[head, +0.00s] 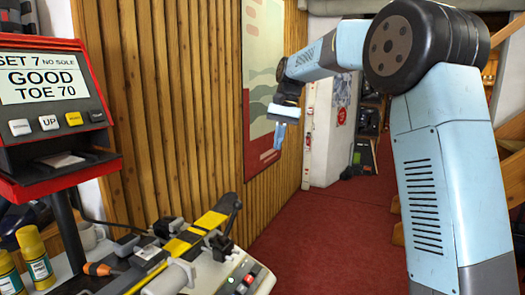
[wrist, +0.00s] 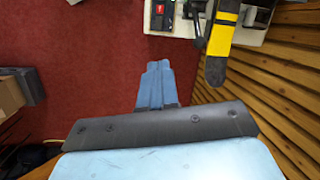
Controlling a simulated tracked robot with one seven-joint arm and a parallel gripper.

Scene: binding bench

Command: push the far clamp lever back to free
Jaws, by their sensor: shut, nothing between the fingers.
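My gripper (head: 279,138) hangs in the air over the red floor, beyond the far end of the bench in the head view. Its blue fingers are together and empty, and they also show in the wrist view (wrist: 156,82). A black-and-yellow ski (head: 203,226) lies along the bench. A dark clamp part (head: 218,243) sits beside the ski near its far end; I take it for the far clamp. In the wrist view a dark clamp part (wrist: 197,22) shows beside the ski (wrist: 221,35). My gripper is apart from it. The exact lever position is too small to tell.
The bench (head: 255,277) carries a small box with green and red buttons (head: 240,280). A display (head: 48,85) reading "GOOD TOE 70" stands at left above yellow cans (head: 34,255). A slatted wood wall (head: 160,110) runs behind the bench. Red floor is free beyond.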

